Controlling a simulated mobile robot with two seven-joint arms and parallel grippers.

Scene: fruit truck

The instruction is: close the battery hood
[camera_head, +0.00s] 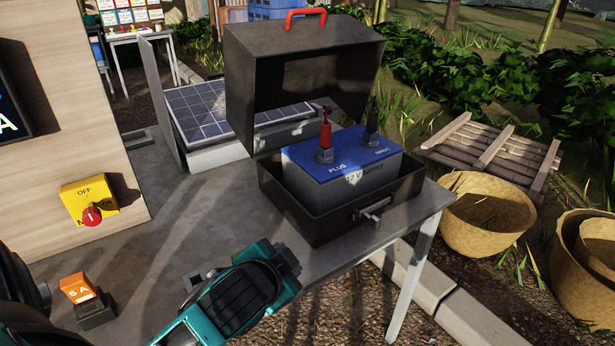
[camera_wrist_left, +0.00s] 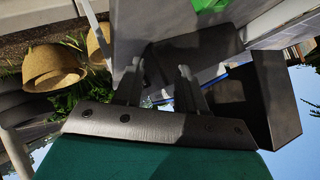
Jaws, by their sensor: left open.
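The battery box (camera_head: 315,222) is dark grey and stands on the grey table. Its hood (camera_head: 300,75) is raised wide open at the back, with a red handle (camera_head: 305,14) on top. The blue-topped battery (camera_head: 345,160) sits inside with a red and a dark terminal. A latch (camera_head: 372,208) is on the box's front. My teal left gripper (camera_head: 287,258) is in front of the box, low and apart from the hood. In the left wrist view its fingers (camera_wrist_left: 160,78) are spread and empty, with the open hood (camera_wrist_left: 278,100) at the right. My right gripper is not in view.
A solar panel (camera_head: 205,110) lies behind the box. A yellow switch box (camera_head: 88,200) with a red knob is on the wooden panel at left. An orange 5 A fuse (camera_head: 77,288) sits at the lower left. Baskets (camera_head: 490,220) stand on the ground at right, beyond the table edge.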

